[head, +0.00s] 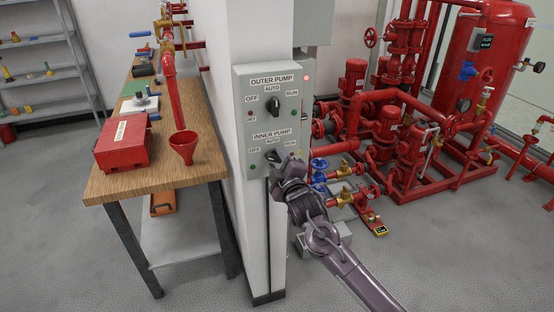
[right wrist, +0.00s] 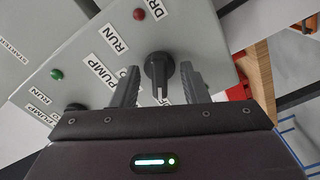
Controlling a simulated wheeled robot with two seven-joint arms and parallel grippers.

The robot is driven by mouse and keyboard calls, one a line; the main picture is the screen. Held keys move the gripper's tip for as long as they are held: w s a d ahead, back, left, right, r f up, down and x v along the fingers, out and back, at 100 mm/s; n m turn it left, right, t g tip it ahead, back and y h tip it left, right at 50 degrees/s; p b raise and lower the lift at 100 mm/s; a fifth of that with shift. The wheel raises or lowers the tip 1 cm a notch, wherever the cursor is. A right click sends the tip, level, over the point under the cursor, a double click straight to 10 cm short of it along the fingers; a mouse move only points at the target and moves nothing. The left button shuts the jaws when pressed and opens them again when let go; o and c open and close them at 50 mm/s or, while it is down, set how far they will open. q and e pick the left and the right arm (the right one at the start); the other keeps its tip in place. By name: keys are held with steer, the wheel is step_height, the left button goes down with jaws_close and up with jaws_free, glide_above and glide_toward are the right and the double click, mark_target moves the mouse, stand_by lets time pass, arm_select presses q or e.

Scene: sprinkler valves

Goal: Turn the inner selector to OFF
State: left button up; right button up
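The grey control panel (head: 258,100) on the white pillar has two selectors. The upper OUTER PUMP selector (head: 273,105) is a black knob among OFF, AUTO and RUN labels. The lower INNER PUMP selector (head: 271,155) is a dark knob, partly hidden by my right gripper (head: 280,166). In the right wrist view, a black knob (right wrist: 160,68) stands between the two fingers of my right gripper (right wrist: 157,88), with a visible gap on each side. The gripper is open. I cannot tell the inner knob's exact pointing. My left gripper is not in view.
A wooden workbench (head: 195,150) with a red toolbox (head: 122,145) and a red funnel (head: 184,146) stands left of the pillar. Red pumps and pipes (head: 390,130) fill the right. A red light (head: 306,77) shows at the panel's upper right. The front floor is clear.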

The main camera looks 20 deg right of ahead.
mark_target(277, 160)
steer(key=shift+s+r+p, duration=0.1)
steer(key=shift+s+p, duration=0.45)
steer(key=shift+s, duration=0.05)
steer(key=s+p, duration=0.2)
steer(key=s, duration=0.1)
steer(key=shift+s+d, duration=0.1)
steer(key=shift+s, duration=0.15)
steer(key=shift+s+p, duration=0.4)
steer(key=shift+s, duration=0.3)
